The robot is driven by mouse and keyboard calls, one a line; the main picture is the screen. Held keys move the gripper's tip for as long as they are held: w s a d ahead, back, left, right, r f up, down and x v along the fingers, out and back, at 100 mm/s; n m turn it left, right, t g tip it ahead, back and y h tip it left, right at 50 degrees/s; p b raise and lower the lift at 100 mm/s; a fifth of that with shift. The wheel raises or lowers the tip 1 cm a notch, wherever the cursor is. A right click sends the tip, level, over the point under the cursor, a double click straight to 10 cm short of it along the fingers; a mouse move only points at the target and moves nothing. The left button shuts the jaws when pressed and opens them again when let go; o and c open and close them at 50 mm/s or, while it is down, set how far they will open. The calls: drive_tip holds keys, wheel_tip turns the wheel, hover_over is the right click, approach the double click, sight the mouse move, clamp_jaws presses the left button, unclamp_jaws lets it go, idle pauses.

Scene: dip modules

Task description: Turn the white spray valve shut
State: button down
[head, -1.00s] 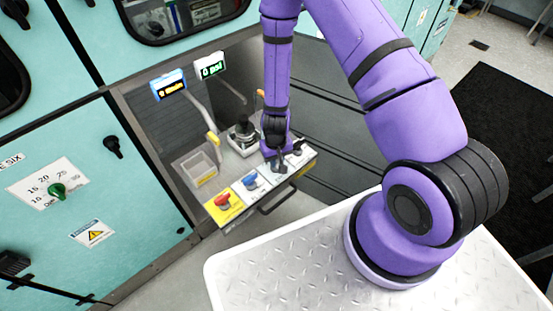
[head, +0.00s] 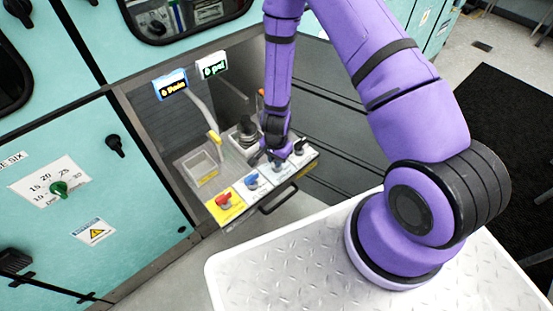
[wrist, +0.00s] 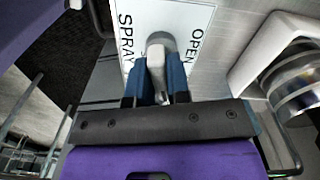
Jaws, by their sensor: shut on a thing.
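The white spray valve (wrist: 157,62) has a pale lever on a white plate marked SPRAY and OPEN in the wrist view. My gripper (wrist: 158,88) is shut on this lever, with one blue finger on each side of it. The lever lies between the two words, and other lettering beside it is partly hidden. In the head view my gripper (head: 276,160) is at the front control panel, between the blue valve and the black valve. It largely hides the white valve there.
A red valve (head: 225,200) on a yellow plate, a blue valve (head: 251,182) and a black valve (head: 299,148) share the panel. A black bar handle (head: 281,199) runs along its front. An open bin (head: 200,168) and two displays (head: 171,86) are behind.

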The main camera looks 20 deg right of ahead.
drive_tip(key=shift+w+m, duration=0.1)
drive_tip(key=shift+m, duration=1.4)
drive_tip(key=c, duration=1.1)
unclamp_jaws()
drive_tip(key=shift+r, duration=5.4)
